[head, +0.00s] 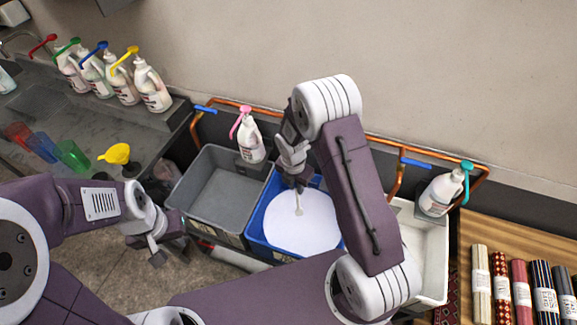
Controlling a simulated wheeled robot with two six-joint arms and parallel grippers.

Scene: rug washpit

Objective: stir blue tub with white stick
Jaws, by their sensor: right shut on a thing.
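The blue tub (257,238) stands in the middle of a row of tubs and holds a white liquid (302,226). My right gripper (299,184) is above the tub, pointing down, shut on the white stick (299,208). The stick's lower end meets the white liquid near the tub's back half. The upper part of the stick is hidden in the gripper. My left gripper (168,252) is low on the left, over the floor beside the grey tub, and looks empty. I cannot make out whether its fingers are apart.
A grey tub (215,196) stands left of the blue tub and a white tub (432,245) right of it, partly behind my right arm. Pump bottles (249,138) stand behind. Cups and a yellow funnel (117,153) are on the left counter. Rolled rugs (522,290) lie on the right.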

